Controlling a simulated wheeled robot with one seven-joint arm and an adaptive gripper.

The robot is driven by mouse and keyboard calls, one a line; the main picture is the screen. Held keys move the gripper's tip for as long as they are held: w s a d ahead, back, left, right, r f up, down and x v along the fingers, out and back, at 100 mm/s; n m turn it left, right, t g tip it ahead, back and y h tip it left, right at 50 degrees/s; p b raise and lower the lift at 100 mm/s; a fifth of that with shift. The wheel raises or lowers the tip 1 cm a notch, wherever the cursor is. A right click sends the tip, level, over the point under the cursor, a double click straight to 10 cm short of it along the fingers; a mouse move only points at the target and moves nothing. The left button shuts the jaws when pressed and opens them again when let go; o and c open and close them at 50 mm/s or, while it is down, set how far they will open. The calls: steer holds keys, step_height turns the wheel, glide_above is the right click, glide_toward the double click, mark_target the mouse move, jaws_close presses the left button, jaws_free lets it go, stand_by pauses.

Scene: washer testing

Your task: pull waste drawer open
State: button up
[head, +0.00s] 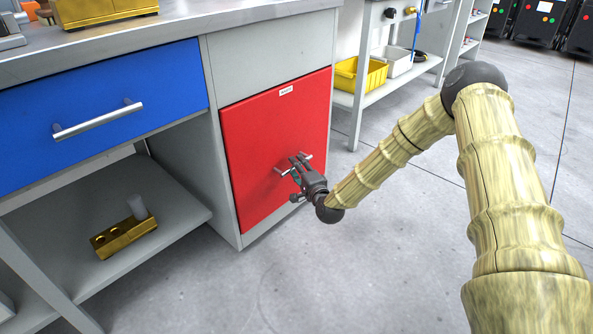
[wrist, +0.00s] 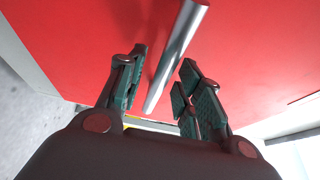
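The waste drawer has a red front (head: 262,130) with a small white label near its top edge, and it looks flush with the grey cabinet. Its metal bar handle (head: 305,156) is partly hidden behind my gripper (head: 298,168). In the wrist view the handle (wrist: 177,50) runs between the two fingers of my gripper (wrist: 164,75), with a visible gap on each side. My gripper is open around the handle and does not appear to be clamped on it.
A blue drawer (head: 100,115) with a bar handle is on the left, above a shelf with a brass block (head: 123,238). Yellow (head: 360,75) and white bins (head: 397,62) stand on a rack behind. The floor before the red drawer is clear.

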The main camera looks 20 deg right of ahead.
steer(key=shift+w, duration=0.4)
jaws_close()
steer(key=shift+s, duration=0.15)
